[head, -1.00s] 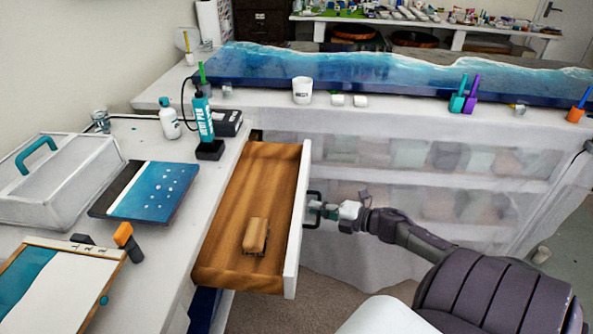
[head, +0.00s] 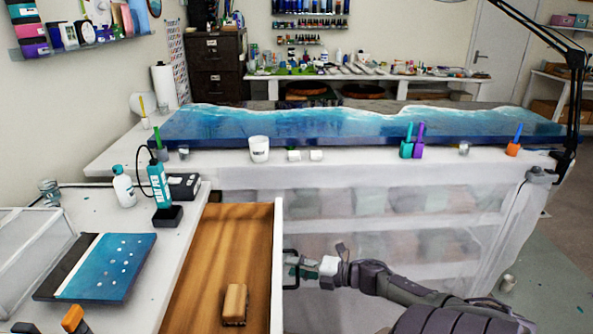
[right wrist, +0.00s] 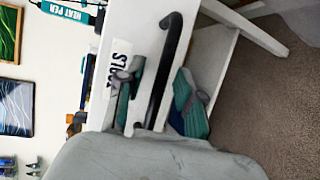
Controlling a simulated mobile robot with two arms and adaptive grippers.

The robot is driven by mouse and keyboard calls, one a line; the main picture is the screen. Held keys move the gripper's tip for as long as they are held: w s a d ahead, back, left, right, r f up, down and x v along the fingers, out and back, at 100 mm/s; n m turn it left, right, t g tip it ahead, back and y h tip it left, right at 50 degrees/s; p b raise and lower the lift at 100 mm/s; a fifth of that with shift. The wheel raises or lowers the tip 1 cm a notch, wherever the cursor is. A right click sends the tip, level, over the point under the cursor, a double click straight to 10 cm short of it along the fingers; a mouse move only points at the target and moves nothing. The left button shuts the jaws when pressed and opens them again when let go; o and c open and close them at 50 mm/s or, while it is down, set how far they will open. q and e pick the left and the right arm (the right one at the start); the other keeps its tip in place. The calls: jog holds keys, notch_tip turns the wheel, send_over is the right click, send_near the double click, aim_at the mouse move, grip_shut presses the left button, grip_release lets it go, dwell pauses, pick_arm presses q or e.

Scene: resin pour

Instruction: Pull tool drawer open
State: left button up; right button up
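The wooden tool drawer (head: 225,250) is pulled out from the white workbench. It has a white front (head: 278,262) with a black bar handle (head: 290,267). The handle (right wrist: 166,65) and a "TOOLS" label show in the right wrist view. My right gripper (head: 302,270) is at the handle. In the right wrist view its teal fingers (right wrist: 158,93) are spread, one on each side of the bar, with gaps visible. I cannot tell whether either finger touches it. A small wooden block-like item (head: 235,303) lies in the drawer. My left gripper is not in view.
A blue panel (head: 97,267), a white bottle (head: 123,188) and a teal heat pen (head: 160,184) are on the left bench (head: 182,243). A long blue resin slab (head: 340,130) is on the table behind. Sheeted shelves (head: 400,225) stand beyond my right arm.

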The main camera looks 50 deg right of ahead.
jog(key=v, duration=1.2)
dwell(0.5)
